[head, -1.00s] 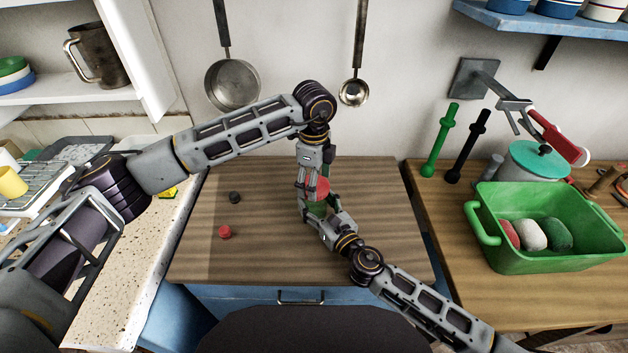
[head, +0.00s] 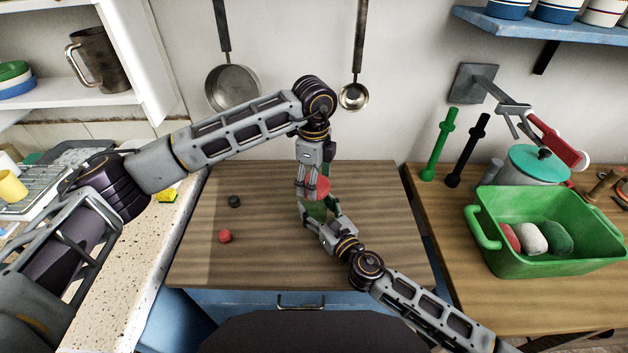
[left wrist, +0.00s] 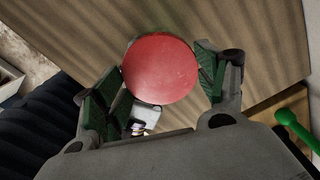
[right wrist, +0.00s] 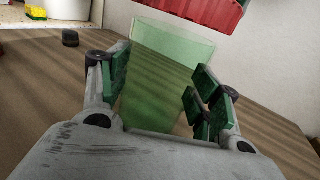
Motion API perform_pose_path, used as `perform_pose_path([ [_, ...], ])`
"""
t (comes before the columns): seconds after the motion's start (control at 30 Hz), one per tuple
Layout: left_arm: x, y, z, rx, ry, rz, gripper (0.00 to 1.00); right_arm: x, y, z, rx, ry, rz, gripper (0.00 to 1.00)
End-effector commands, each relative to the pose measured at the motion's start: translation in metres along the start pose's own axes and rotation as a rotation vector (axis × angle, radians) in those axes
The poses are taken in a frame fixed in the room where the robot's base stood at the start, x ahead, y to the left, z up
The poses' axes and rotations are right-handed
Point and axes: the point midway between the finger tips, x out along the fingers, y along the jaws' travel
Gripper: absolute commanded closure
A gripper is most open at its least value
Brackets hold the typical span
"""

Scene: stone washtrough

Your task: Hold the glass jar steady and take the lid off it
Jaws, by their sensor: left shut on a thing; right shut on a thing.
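The glass jar is clear green (right wrist: 160,80) and stands between the fingers of my right gripper (right wrist: 158,92), which is shut on it. In the head view the jar (head: 316,211) is partly hidden by the grippers. The red lid (left wrist: 160,68) is a round disc held between the fingers of my left gripper (left wrist: 163,80), which reaches down from above and is shut on it. The lid's ribbed edge (right wrist: 195,12) is above the jar's rim in the right wrist view, with a narrow strip of pale wall showing between them.
A red knob-like piece (head: 225,236) and a dark one (head: 235,201) lie on the wooden top (head: 270,265), left of the jar. A green tub (head: 550,255) with stones stands at right. A pan (head: 232,88) and a ladle (head: 353,96) hang behind.

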Motion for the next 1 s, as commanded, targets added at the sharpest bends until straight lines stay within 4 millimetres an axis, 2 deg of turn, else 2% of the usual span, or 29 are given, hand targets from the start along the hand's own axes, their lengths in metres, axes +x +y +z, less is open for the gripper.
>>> perform_pose_path([
  [0.47, -0.004, 0.000, 0.000, 0.000, 0.000, -0.001, 0.56, 0.000, 0.000, 0.000, -0.001, 0.001, -0.001, 1.00],
  [0.83, -0.033, -0.001, 0.000, 0.000, 0.000, -0.002, 0.56, 0.000, 0.000, -0.001, -0.001, 0.001, -0.001, 1.00],
  [1.0, -0.041, 0.000, 0.000, 0.000, 0.000, 0.000, 0.56, 0.000, 0.000, -0.001, -0.001, 0.001, -0.001, 1.00],
])
